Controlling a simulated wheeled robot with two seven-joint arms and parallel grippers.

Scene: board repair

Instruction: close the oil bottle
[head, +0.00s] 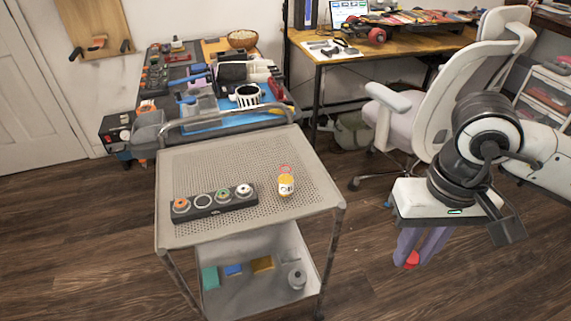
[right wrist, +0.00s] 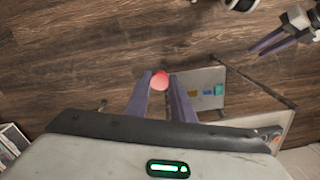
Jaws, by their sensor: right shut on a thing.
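The oil bottle (head: 286,187) is small and yellow-orange with a pale label. It stands upright on the cart's top, with a reddish ring shape at its upper end. My right gripper (head: 412,258) is out over the floor, to the right of the cart. It is shut on a small round red cap (right wrist: 160,80), held between the purple fingertips and apart from the bottle. My left gripper (right wrist: 264,50) shows only at the upper right of the right wrist view, and its fingertips are too small to judge.
The grey perforated cart (head: 240,165) has a dark holder (head: 214,207) with several round pieces left of the bottle. Its lower shelf holds several small items. A white chair (head: 440,110) stands behind my right arm. A cluttered workbench is behind the cart.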

